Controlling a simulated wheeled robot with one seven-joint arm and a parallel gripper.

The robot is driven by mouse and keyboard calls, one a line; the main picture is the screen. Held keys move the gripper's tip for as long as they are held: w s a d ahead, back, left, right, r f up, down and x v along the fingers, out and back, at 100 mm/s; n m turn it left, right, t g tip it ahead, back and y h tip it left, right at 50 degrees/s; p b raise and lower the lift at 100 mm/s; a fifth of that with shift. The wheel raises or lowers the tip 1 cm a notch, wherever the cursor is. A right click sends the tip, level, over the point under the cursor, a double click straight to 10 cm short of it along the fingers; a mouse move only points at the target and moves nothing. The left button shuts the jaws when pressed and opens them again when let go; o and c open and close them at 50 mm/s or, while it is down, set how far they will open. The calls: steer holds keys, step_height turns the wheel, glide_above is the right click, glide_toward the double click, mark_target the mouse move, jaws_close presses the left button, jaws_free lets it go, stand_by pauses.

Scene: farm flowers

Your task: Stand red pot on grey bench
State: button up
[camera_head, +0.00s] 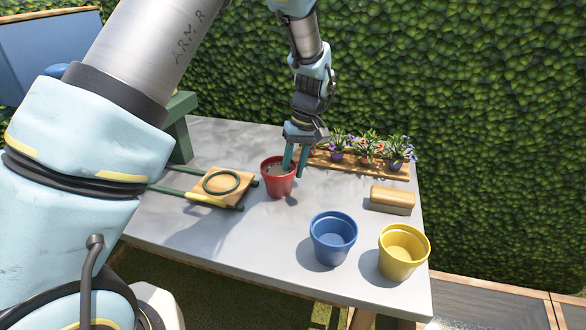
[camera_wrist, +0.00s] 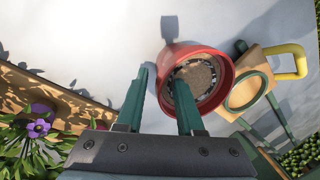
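The red pot (camera_head: 274,181) stands upright on the grey bench (camera_head: 240,243), left of the flower planter, with dark soil-like filling inside. My gripper (camera_head: 296,174) points down at the pot's right side. In the wrist view, my gripper (camera_wrist: 160,76) has one finger inside the red pot (camera_wrist: 219,100) and the other outside, with the rim between them. A gap shows between the outer finger and the pot wall, so the fingers are open. The pot's underside is hidden.
A blue pot (camera_head: 333,240) and a yellow pot (camera_head: 402,253) stand at the front right. A wooden block-like brush (camera_head: 392,199) lies behind them. A wooden planter with flowers (camera_head: 356,163) is at the back. A wooden board with a green ring (camera_head: 221,187) lies left.

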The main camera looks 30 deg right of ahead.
steer(key=b+v, duration=0.3)
steer(key=v, duration=0.9)
steer(key=w+a+f+h, duration=0.1)
steer(key=w+a, duration=0.1)
steer(key=a, duration=0.8)
steer(key=w+a+f+h, duration=0.1)
steer(key=w+a, duration=0.2)
steer(key=a, duration=0.8)
steer(key=s+a+f, duration=0.1)
steer(key=s+a, duration=0.1)
steer(key=a, duration=0.3)
steer(key=s+a, duration=0.3)
steer(key=a, duration=0.3)
steer(key=s+a+f+t, duration=0.1)
steer(key=s+a, duration=0.2)
steer(key=a, duration=0.3)
steer(key=shift+f+h, duration=0.3)
steer(key=shift+h, duration=0.1)
steer(key=shift+a+r+p, duration=0.15)
steer(key=shift+p, duration=0.3)
